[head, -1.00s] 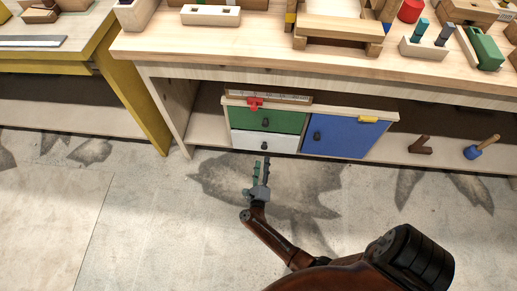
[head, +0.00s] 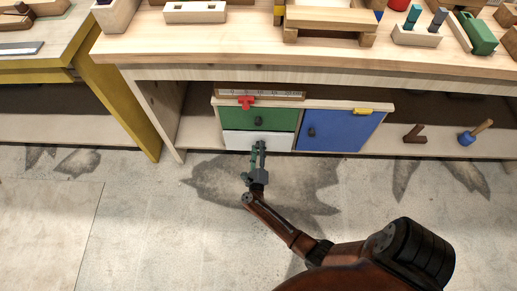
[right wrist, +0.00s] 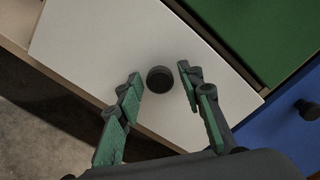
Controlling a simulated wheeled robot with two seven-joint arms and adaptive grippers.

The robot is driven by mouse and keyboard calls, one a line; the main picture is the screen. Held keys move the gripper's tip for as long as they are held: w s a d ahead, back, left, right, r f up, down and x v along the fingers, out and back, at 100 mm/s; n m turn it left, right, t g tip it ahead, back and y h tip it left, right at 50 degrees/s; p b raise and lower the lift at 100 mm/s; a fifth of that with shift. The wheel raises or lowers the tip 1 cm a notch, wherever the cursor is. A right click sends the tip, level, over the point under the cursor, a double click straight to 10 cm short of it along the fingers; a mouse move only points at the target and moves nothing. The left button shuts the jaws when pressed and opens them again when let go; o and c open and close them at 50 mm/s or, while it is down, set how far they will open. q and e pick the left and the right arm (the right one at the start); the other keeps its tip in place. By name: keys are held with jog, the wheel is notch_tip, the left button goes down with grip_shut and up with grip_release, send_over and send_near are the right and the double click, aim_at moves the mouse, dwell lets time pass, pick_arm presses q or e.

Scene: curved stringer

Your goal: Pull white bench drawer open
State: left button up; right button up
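The white drawer (head: 233,140) is the lower left front of a small cabinet under the bench. It looks shut, below the green drawer (head: 285,119). In the right wrist view the white drawer front (right wrist: 110,40) fills the upper middle, with its round dark knob (right wrist: 160,79) near the centre. My right gripper (head: 258,146) is at the white drawer front. In the right wrist view its two green-padded fingers (right wrist: 159,75) are apart, one on each side of the knob, with gaps showing. My left gripper is not in view.
A blue door (head: 345,132) with a dark knob stands right of the drawers. The wooden bench top (head: 330,60) overhangs the cabinet. A blue-headed tool (head: 470,136) lies on the lower shelf at right. The floor in front is clear.

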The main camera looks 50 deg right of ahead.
grip_shut()
dwell(0.3)
